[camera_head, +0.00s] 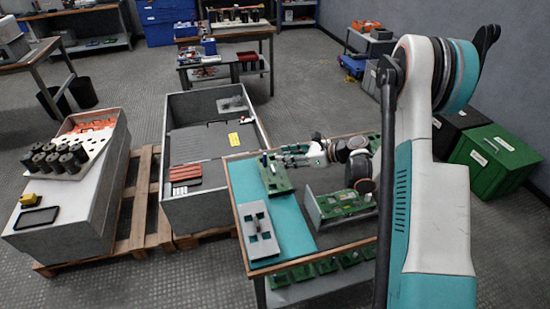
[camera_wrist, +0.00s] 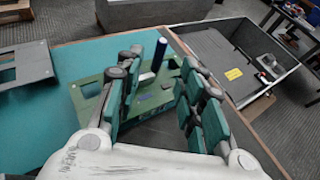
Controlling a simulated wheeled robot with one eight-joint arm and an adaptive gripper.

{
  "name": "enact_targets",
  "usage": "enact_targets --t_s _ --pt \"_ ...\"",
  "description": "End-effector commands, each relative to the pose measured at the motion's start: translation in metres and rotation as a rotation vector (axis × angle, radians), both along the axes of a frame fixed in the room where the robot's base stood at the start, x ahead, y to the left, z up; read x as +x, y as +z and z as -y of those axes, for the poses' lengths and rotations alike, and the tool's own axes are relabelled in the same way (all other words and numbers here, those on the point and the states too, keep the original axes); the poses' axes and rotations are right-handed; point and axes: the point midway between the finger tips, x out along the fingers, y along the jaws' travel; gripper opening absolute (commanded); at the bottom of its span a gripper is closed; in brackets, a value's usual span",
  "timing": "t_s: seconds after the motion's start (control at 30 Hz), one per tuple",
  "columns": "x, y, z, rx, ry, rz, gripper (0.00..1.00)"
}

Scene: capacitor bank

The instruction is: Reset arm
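My gripper (camera_wrist: 168,75) is open and empty in the wrist view, its two green-padded fingers apart. Beyond and below the fingers lies a green circuit board (camera_wrist: 92,90) on a teal mat, with a dark blue upright cylinder (camera_wrist: 160,54) on it. The fingers hide part of the board. In the head view my gripper (camera_head: 292,154) is over the far part of the workbench (camera_head: 290,233), close to the same board (camera_head: 276,180). I cannot tell from the views how high it is above the board.
A grey plate with cutouts (camera_head: 258,234) and another green board (camera_head: 342,204) are on the bench. A large grey open box (camera_head: 200,212) stands left of it. Several dark cylinders (camera_head: 62,158) stand on a white tray farther left. Green crates (camera_head: 495,158) stand at the right.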

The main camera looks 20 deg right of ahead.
Motion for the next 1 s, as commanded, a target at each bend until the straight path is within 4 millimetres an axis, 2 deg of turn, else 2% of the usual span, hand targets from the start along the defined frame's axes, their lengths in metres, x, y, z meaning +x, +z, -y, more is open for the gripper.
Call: enact_targets --t_s 0.1,0.3,0.47,0.57,0.67,0.83,1.0 --pt "-0.011 0.008 0.017 0.001 -0.003 -0.001 0.36" --pt "-0.022 0.015 0.031 0.000 -0.001 0.000 0.36" --pt "-0.024 0.018 0.032 0.002 -0.001 0.001 0.36" --pt "-0.018 0.031 0.029 0.025 -0.024 0.008 0.36" --pt "-0.003 0.068 0.021 0.095 -0.089 0.027 0.36" --pt "0.028 0.170 0.007 0.329 -0.281 0.056 0.36" --pt "0.042 0.266 0.004 0.617 -0.478 0.042 0.36"
